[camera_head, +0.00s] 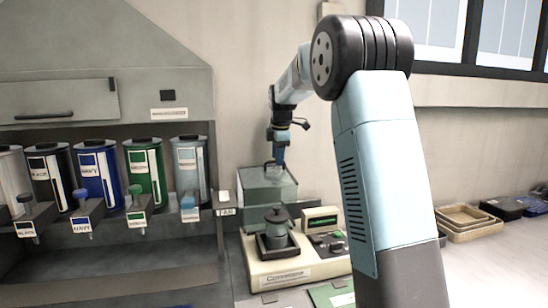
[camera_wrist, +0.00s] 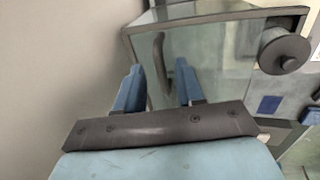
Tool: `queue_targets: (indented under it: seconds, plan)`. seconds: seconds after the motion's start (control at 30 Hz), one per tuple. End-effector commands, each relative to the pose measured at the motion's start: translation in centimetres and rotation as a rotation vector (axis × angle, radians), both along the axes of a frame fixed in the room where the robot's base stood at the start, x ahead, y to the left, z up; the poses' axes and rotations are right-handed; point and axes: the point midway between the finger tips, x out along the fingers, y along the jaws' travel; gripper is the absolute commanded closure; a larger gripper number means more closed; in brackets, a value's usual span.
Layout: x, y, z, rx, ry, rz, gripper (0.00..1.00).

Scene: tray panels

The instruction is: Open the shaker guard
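The shaker (camera_head: 300,269) is a cream machine on the bench with a dark lidded pot (camera_head: 277,229) on it. The shaker guard (camera_head: 265,187) is a clear, box-like cover with a dark frame, showing behind and above the pot. In the wrist view the guard's clear panel (camera_wrist: 212,62) fills the middle, and the pot (camera_wrist: 284,52) shows at right. My gripper (camera_head: 278,158) points down at the guard's top. In the wrist view my gripper (camera_wrist: 160,72) has its blue fingers apart, with the dark curved handle (camera_wrist: 159,58) between them. Contact with the handle cannot be told.
Several coloured dispensers (camera_head: 146,170) stand in a rack at left, close to the guard. A small display (camera_head: 320,220) stands on the shaker's right. A green board (camera_head: 331,294) lies in front. Shallow trays (camera_head: 465,217) sit at far right.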

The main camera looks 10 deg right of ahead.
Motion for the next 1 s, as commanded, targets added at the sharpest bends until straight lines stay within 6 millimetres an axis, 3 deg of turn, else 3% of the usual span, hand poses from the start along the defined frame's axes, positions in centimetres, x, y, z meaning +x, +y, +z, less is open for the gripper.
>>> queue_targets:
  seconds: [0.37,0.77,1.0]
  plan:
    - [0.1,-0.01,-0.42,0.0,0.0,0.0,0.62]
    - [0.1,0.01,-0.4,0.0,0.0,0.0,1.0]
    - [0.11,0.03,-0.38,0.0,-0.001,0.0,1.0]
